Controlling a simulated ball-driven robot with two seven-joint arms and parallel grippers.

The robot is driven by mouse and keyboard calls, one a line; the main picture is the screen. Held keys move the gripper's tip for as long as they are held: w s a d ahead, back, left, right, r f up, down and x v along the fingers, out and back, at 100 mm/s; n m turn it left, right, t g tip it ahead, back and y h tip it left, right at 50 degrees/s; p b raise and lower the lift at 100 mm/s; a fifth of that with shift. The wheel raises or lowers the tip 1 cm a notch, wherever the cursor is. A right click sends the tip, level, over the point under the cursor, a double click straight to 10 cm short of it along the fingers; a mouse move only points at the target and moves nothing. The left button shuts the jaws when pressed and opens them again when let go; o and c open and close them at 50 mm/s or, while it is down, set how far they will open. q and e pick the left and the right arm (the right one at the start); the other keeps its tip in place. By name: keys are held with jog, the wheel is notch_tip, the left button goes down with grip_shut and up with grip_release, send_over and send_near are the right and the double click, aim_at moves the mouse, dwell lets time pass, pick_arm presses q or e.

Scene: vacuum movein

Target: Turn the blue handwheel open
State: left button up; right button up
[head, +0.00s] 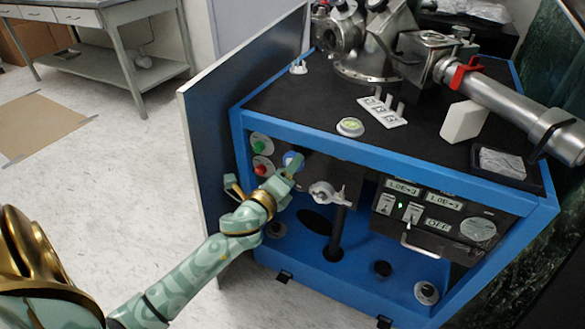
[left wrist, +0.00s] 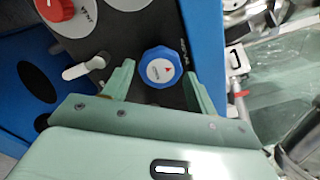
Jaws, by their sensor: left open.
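The blue handwheel (head: 290,158) is on the front panel of the blue-framed cart, partly covered by my left gripper in the head view. In the left wrist view the handwheel (left wrist: 160,67) is a round blue knob with a white centre and a red mark. My left gripper (head: 289,172) is open in front of the panel. In the left wrist view its two green fingers (left wrist: 158,84) lie on either side of the handwheel, with gaps showing. Whether they reach its depth I cannot tell. My right gripper is not in view.
A green knob (head: 260,146) and a red knob (head: 262,166) sit left of the handwheel. A silver valve (head: 328,194) sits to its lower right. An open door panel (head: 208,110) stands left of the cart.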

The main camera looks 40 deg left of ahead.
pick_arm(q)
jog(key=shift+x, duration=0.8)
jog(key=c, duration=0.7)
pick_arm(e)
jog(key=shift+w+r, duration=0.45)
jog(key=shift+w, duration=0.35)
